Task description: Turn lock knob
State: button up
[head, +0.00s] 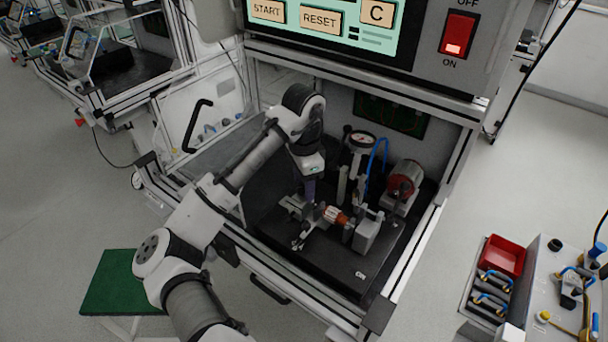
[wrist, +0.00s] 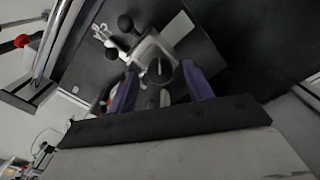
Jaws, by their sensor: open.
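My gripper (wrist: 160,70) is open, with its two purple fingers apart around a grey metal clamp block (wrist: 160,48) in the wrist view. A dark round part (wrist: 158,73) shows between the fingers. Two black ball knobs, an upper one (wrist: 125,22) and a lower one (wrist: 112,53), stick out at the block's left. I cannot tell which of these is the lock knob. In the head view my gripper (head: 310,188) points down over the left end of the test fixture (head: 368,236). Its fingertips and the clamp are partly hidden there, and contact is unclear.
The fixture stands on a black plate (head: 330,262) inside a framed cell. A red-ended motor (head: 403,180), a gauge (head: 361,140) and a blue hose (head: 378,160) stand behind. A control panel (head: 330,25) hangs above. A red bin (head: 501,256) is at the right.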

notch_tip(320, 180, up, 14)
jog(key=b, duration=0.1)
jog(key=shift+b, duration=0.4)
jog(key=shift+f, duration=0.1)
